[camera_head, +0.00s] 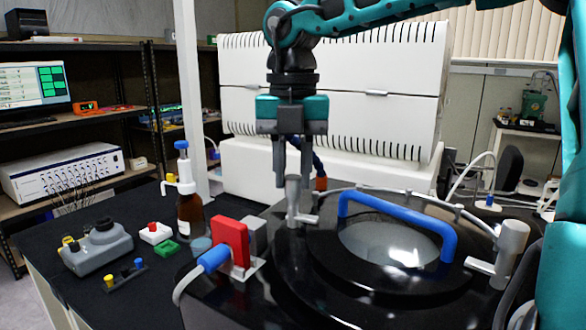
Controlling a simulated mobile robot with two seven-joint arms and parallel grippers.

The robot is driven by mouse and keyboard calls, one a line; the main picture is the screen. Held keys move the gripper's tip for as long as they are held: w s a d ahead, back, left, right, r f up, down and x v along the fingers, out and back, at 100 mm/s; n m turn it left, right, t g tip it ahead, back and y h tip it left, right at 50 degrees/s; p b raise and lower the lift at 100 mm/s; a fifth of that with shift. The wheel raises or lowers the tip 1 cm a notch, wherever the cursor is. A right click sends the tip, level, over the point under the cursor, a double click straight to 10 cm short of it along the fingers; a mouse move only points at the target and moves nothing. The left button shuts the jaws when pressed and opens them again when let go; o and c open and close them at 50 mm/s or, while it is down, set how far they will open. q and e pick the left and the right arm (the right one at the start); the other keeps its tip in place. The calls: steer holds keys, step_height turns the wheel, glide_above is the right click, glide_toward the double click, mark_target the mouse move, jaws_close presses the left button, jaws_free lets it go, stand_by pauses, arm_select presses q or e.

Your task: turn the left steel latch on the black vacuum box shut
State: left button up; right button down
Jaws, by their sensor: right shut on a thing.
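The black vacuum box (285,270) stands at the front right, with a round lid that has a clear window and a blue handle (400,215). The left steel latch (293,205) is an upright grey post at the lid's left rim, with a short arm pointing right toward the lid. My right gripper (293,178) points straight down from above and is shut on the top of this latch. The right steel latch (508,248) stands at the lid's right rim, its arm pointing left. My left gripper is not in view.
A red block (231,240) and a blue-ended hose (213,258) sit at the box's left. A brown bottle (190,212), a grey device (96,246) and small blocks stand on the black table. A large white machine (350,90) stands behind.

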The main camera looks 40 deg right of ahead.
steer(key=shift+r, duration=0.1)
steer(key=c, duration=0.9)
jaws_free()
step_height(320, 180, up, 13)
steer(key=shift+f+p, duration=0.1)
steer(key=shift+p, duration=1.15)
